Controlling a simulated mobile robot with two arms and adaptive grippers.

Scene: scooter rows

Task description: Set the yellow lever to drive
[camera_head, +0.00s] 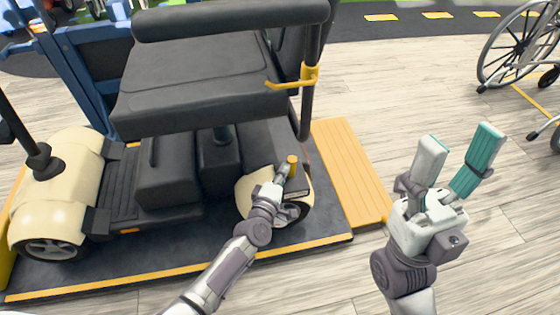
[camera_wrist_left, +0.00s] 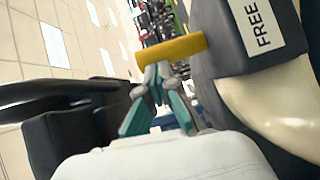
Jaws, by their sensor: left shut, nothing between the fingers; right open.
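A yellow lever (camera_head: 292,161) sticks up at the scooter's cream rear wheel cover. It also shows in the left wrist view (camera_wrist_left: 180,49), lying across the picture beside a dark block with a white label (camera_wrist_left: 264,27) reading FREE. My left gripper (camera_head: 281,175) is shut and empty, with its tips right at the lever. In the left wrist view its teal fingertips (camera_wrist_left: 160,72) meet just below the lever's left part; I cannot tell whether they touch it. My right gripper (camera_head: 459,150) is open and empty, right of the scooter above the floor.
The scooter (camera_head: 190,85) has a black seat and stands on a dark platform with yellow edges. A yellow ramp (camera_head: 350,165) lies to its right. Another yellow piece (camera_head: 308,76) sits on a post by the seat. A wheelchair (camera_head: 520,50) stands far right. Wooden floor between is clear.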

